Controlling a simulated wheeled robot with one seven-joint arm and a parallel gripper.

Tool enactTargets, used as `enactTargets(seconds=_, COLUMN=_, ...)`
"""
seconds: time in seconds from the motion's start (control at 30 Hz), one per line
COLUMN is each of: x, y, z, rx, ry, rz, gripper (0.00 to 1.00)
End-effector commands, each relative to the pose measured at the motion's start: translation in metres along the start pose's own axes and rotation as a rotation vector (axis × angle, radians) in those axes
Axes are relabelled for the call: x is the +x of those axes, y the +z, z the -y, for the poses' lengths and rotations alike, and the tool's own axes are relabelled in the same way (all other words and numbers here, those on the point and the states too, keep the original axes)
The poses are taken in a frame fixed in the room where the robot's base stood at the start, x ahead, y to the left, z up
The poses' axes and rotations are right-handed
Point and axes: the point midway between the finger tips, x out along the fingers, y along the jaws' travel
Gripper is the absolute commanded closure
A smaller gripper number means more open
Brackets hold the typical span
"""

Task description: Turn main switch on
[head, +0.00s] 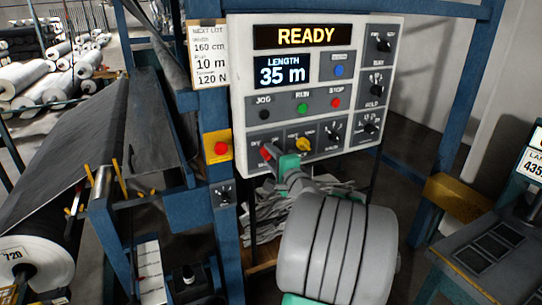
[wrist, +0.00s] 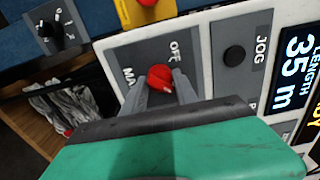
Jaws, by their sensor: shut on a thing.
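The main switch is a red rotary knob (head: 265,153) at the lower left of the white control panel (head: 243,95). In the wrist view the red knob (wrist: 159,76) sits on a grey plate with an OFF label and a partly covered MAIN label. A small pale mark shows on the knob, but its exact setting is hard to tell. My gripper (head: 272,157) reaches the knob from the front. In the wrist view my gripper's fingers (wrist: 162,88) are closed on the knob, one on each side. My wrist hides the area below the switch.
The panel displays read READY (head: 305,36) and LENGTH 35 m (head: 283,72). JOG (head: 264,115), RUN (head: 302,109) and STOP (head: 336,103) buttons lie above the switch. A yellow selector (head: 303,143) is close on its right. A red emergency button (head: 220,148) is on the blue post to its left.

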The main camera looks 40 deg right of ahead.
Motion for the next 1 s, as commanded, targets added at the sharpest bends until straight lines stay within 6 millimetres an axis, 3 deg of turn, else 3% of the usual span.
enactTargets(seconds=0.27, x=0.0, y=0.0, z=-0.001, rx=0.002, ry=0.001, rz=0.0, gripper=1.0)
enactTargets(seconds=0.3, x=0.0, y=0.0, z=-0.001, rx=0.002, ry=0.001, rz=0.0, gripper=0.62)
enactTargets(seconds=0.53, x=0.0, y=0.0, z=0.0, rx=0.001, ry=0.0, rz=0.0, gripper=0.44)
enactTargets(seconds=0.83, x=-0.005, y=-0.001, z=-0.001, rx=0.0, ry=0.0, rz=-0.002, gripper=0.44)
enactTargets(seconds=1.0, x=-0.036, y=-0.002, z=-0.002, rx=-0.001, ry=-0.001, rz=-0.005, gripper=0.44)
